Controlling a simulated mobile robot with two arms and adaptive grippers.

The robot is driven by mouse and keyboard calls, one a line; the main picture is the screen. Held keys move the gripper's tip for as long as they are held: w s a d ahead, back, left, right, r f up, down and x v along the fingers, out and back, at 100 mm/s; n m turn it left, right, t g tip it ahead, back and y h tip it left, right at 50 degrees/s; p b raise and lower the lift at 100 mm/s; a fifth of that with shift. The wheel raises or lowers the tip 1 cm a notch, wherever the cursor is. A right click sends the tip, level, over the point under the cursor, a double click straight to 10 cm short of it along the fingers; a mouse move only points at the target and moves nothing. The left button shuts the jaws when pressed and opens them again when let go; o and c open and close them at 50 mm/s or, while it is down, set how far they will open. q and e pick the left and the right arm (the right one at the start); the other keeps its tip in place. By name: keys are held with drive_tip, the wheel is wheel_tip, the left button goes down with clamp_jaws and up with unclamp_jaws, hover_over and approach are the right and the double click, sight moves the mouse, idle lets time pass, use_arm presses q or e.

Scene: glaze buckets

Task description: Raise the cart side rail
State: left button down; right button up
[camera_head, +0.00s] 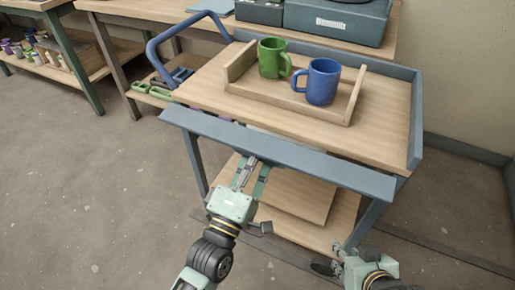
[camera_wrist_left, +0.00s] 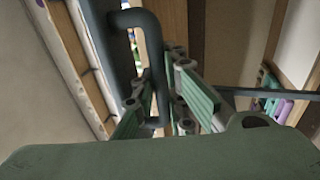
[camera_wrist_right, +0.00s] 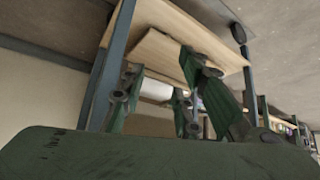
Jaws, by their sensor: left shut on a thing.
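The cart's blue-grey side rail (camera_head: 275,150) runs along the near long edge of the cart top (camera_head: 200,93). A narrow gap shows between rail and top at the left, and the rail sits lower than the raised rails at the back and right. My left gripper (camera_head: 252,172) is under the rail's middle. In the left wrist view its fingers (camera_wrist_left: 160,105) are shut on a dark bent handle (camera_wrist_left: 137,20); the head view hides this grip. My right gripper (camera_head: 340,256) is low at the cart's near right corner, open and empty; its spread fingers show in the right wrist view (camera_wrist_right: 160,95).
A wooden tray (camera_head: 285,107) with a green mug (camera_head: 271,58) and a blue mug (camera_head: 318,82) stands on the cart top. A lower shelf (camera_head: 290,195) is behind my left gripper. A workbench (camera_head: 125,7) stands behind. Floor at the left is clear.

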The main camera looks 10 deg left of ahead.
use_arm(q)
drive_tip(key=r+p, duration=0.1)
drive_tip(key=p, duration=0.2)
drive_tip(key=shift+s+g, duration=0.1)
drive_tip(key=shift+g, duration=0.3)
drive_tip(key=g+p, duration=0.1)
drive_tip(key=p, duration=0.3)
drive_tip(key=shift+s+a+p, duration=0.1)
drive_tip(key=shift+s+p, duration=0.05)
drive_tip(key=shift+p, duration=0.25)
use_arm(e)
drive_tip(key=s+d+f+g, duration=0.1)
drive_tip(key=s+f+g, duration=0.1)
drive_tip(key=f, duration=0.5)
drive_tip(key=s+f+g, duration=0.1)
drive_tip(key=s+f, duration=0.4)
drive_tip(key=f, duration=0.2)
drive_tip(key=s+d+f+g+h, duration=0.1)
drive_tip(key=s+f+g, duration=0.1)
drive_tip(key=s+f, duration=0.2)
wheel_tip(320, 180, down, 4)
drive_tip(key=shift+d+r+g, duration=0.15)
drive_tip(key=shift+d+g, duration=0.15)
use_arm(q)
drive_tip(key=c, duration=2)
unclamp_jaws()
drive_tip(key=shift+c, duration=0.2)
drive_tip(key=shift+s+f+y, duration=0.1)
drive_tip(key=shift+y, duration=0.2)
drive_tip(key=v, duration=1.2)
